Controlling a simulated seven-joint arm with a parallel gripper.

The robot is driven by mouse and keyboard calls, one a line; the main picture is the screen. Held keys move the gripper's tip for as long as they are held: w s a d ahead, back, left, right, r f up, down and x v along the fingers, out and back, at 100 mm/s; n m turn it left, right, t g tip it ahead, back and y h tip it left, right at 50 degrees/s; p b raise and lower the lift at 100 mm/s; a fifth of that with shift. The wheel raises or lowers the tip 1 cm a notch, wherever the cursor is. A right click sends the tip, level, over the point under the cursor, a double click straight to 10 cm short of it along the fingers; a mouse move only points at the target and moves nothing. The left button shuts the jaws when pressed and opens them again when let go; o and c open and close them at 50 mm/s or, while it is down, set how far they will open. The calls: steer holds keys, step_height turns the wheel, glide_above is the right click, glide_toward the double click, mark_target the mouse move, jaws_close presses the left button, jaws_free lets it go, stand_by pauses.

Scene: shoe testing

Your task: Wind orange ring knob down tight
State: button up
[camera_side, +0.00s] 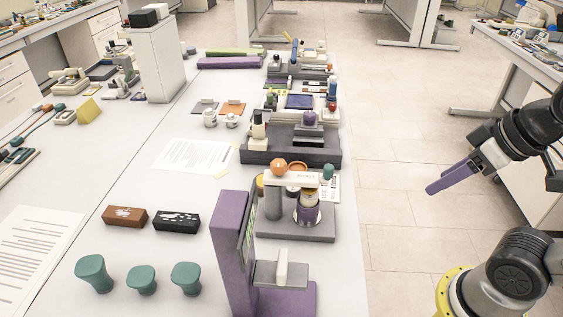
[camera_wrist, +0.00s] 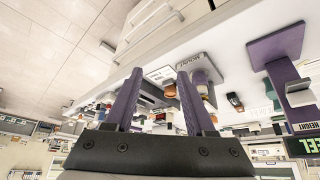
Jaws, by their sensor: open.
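An orange knob (camera_side: 279,168) sits on top of a small press-like fixture (camera_side: 296,236) with a grey base and a pale top arm, near the table's right edge. An orange-rimmed round part (camera_side: 297,168) shows just behind the top arm; I cannot tell which orange part is the ring knob. A cylinder with a tan top and purple lower part (camera_side: 307,208) stands under the arm. My gripper (camera_side: 432,189) is off the table to the right, apart from the fixture. In the wrist view its purple fingers (camera_wrist: 160,78) are spread and empty.
A tall purple stand (camera_side: 232,250) is in front of the fixture, and a dark grey fixture (camera_side: 290,150) is behind it. Brown and black blocks (camera_side: 125,216) and several teal knobs (camera_side: 141,280) lie to the left. The space between my gripper and the table is clear.

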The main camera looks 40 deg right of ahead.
stand_by(0.3)
steer(key=shift+o, duration=1)
steer(key=w+a+r+n+g, duration=0.1)
steer(key=w+r+n, duration=0.2)
steer(key=r+n, duration=1)
steer(key=w+a+r+n+g, duration=0.2)
steer(key=w+a+r+n, duration=0.2)
steer(key=w+n, duration=0.65)
steer(key=n+g, duration=0.3)
steer(key=n, duration=0.7)
glide_above(279, 162)
step_height(279, 162, down, 5)
step_height(279, 162, down, 14)
steer(key=shift+r, duration=0.25)
